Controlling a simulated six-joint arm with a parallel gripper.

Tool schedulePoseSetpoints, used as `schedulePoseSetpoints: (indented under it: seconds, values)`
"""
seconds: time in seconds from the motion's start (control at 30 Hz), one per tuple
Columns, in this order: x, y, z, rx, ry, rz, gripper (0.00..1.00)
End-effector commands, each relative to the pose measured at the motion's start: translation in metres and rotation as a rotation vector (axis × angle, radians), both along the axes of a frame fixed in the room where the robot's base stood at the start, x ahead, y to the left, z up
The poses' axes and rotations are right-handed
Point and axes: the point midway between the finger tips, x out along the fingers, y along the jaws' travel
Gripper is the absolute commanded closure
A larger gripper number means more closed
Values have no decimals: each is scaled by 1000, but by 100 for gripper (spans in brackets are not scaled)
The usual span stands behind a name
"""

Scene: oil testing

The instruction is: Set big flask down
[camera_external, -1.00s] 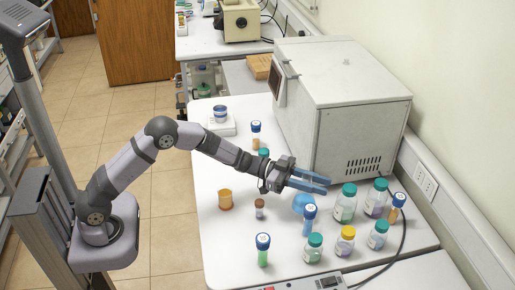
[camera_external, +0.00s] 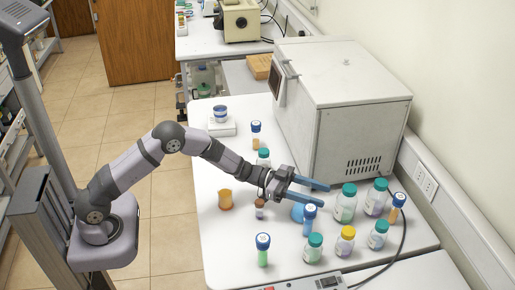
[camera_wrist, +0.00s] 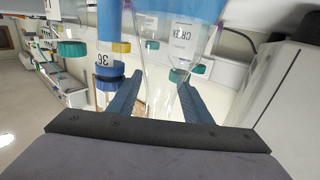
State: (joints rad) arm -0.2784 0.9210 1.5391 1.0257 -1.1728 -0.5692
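The big flask (camera_external: 297,214) is clear glass with blue liquid in its lower part. It stands on the white table below my gripper, beside a blue-capped tube. My gripper (camera_external: 326,196) is open, its two blue fingers apart at the height of the flask's neck. In the wrist view, the picture is upside down and the clear neck of the flask (camera_wrist: 158,75) lies between the spread fingers (camera_wrist: 156,95). The blue liquid shows at the top edge there. The fingers partly hide the flask in the external view.
The blue-capped tube (camera_external: 309,220) stands close to the right of the flask. Several capped bottles, such as a teal-capped one (camera_external: 345,206), stand farther right. An amber beaker (camera_external: 226,200) and a small brown-capped vial (camera_external: 259,209) are left. A large grey oven (camera_external: 350,110) stands behind.

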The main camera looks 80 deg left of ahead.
Motion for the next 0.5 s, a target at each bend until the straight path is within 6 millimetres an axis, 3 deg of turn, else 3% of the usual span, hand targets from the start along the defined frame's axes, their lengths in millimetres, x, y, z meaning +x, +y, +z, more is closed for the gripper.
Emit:
schedulePoseSetpoints:
  seconds: [0.5]
  values:
    - [-8, 8, 2, 0, 1, 4, 55]
